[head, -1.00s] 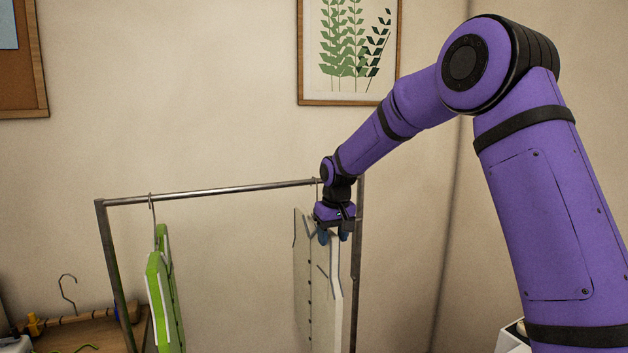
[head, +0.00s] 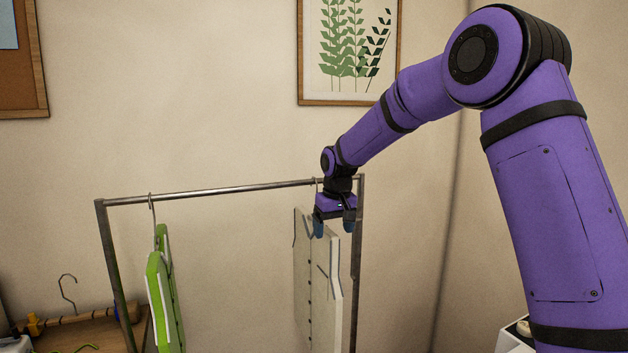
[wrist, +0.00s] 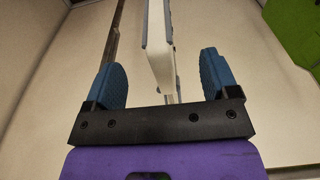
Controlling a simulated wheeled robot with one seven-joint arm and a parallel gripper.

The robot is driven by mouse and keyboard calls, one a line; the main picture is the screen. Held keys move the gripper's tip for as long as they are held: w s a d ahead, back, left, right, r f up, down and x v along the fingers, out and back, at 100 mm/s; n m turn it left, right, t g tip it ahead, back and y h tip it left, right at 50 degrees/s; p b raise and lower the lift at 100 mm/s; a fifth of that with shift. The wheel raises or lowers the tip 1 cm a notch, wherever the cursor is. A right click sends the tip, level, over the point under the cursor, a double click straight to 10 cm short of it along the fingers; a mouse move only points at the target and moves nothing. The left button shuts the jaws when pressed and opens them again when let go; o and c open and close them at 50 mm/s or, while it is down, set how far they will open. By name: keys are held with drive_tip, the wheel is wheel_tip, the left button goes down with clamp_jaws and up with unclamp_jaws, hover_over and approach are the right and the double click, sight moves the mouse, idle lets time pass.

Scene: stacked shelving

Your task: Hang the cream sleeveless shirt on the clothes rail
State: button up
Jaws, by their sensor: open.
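The cream sleeveless shirt (head: 318,285) hangs at the right end of the clothes rail (head: 220,190), close to the right upright. A hook shows at the rail above it, partly hidden by my gripper. My gripper (head: 334,228) is open at the top of the shirt, pointing down. In the wrist view, my gripper (wrist: 160,85) has its blue fingers spread, with the cream shirt's edge (wrist: 160,45) between them and a gap on both sides.
A green garment (head: 165,295) hangs at the left of the rail; it also shows in the wrist view (wrist: 292,25). A wooden surface (head: 85,335) at lower left holds a loose hanger (head: 68,293) and small items. The rail's middle is free.

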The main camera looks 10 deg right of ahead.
wheel_tip(320, 180, up, 11)
drive_tip(key=s, duration=0.2)
drive_tip(key=s+d+r, duration=0.2)
drive_tip(key=s+r, duration=0.2)
drive_tip(key=s, duration=0.5)
drive_tip(key=s+d+f+m+t, duration=0.1)
drive_tip(key=s+d+f+t, duration=0.1)
drive_tip(key=s, duration=1.3)
drive_tip(key=s+d+f+m+t, duration=0.1)
drive_tip(key=s+d+f, duration=0.1)
drive_tip(key=s, duration=1.4)
drive_tip(key=shift+s+d+t, duration=0.2)
drive_tip(key=shift+d+t, duration=0.2)
